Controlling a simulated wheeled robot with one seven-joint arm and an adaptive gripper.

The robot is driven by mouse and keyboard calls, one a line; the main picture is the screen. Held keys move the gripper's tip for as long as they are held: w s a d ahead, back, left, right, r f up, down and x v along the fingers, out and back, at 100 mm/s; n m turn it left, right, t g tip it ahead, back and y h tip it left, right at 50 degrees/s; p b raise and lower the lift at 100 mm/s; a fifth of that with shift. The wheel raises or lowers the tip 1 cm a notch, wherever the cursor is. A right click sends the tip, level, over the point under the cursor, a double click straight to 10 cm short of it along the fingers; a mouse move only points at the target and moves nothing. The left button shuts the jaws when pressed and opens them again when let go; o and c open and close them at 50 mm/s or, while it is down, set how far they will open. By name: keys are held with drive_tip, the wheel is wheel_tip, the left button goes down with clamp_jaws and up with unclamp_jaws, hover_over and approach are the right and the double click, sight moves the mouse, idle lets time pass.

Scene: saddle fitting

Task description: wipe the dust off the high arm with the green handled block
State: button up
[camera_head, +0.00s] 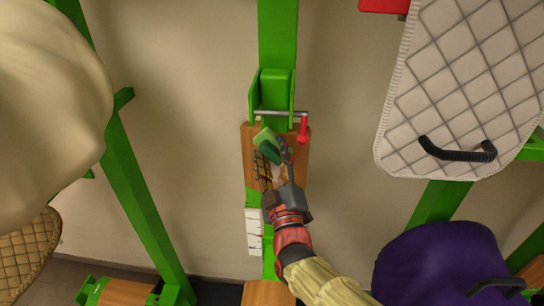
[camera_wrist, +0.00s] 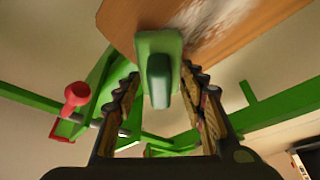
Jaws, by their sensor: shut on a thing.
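The green handled block (camera_head: 266,141) is in my gripper (camera_head: 273,160), in front of the wooden face of the high arm (camera_head: 299,152). In the wrist view the block (camera_wrist: 150,44) has a flat plate with a raised handle, and the handle sits between my ribbed fingers (camera_wrist: 159,82). My gripper is shut on this handle. The plate is against or very close to the wood (camera_wrist: 122,22); I cannot tell whether it touches. Pale dust (camera_wrist: 213,18) lies on the wood to the right of the block in the wrist view. The wood behind the block is hidden.
A metal rod with a red handle (camera_head: 303,131) crosses just above the wood. A green post (camera_head: 278,35) rises behind. A quilted white pad (camera_head: 462,85) hangs at right, a purple thing (camera_head: 430,265) below it. A cream rounded shape (camera_head: 50,90) fills the left.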

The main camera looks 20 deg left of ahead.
drive_tip(key=shift+w+f, duration=0.1)
drive_tip(key=shift+f, duration=0.05)
wheel_tip(320, 180, down, 3)
drive_tip(key=b, duration=0.4)
drive_tip(key=shift+f+b, duration=0.1)
drive_tip(key=shift+b, duration=0.25)
drive_tip(key=shift+f, duration=0.1)
wheel_tip(320, 180, down, 3)
drive_tip(key=b, duration=0.4)
drive_tip(key=shift+f, duration=0.1)
drive_tip(key=shift+f+b, duration=0.15)
drive_tip(key=shift+b, duration=0.25)
wheel_tip(320, 180, down, 6)
drive_tip(key=b, duration=0.8)
drive_tip(key=shift+f, duration=0.25)
drive_tip(key=shift+f, duration=0.15)
wheel_tip(320, 180, down, 3)
drive_tip(key=b, duration=0.4)
drive_tip(key=shift+b, duration=0.45)
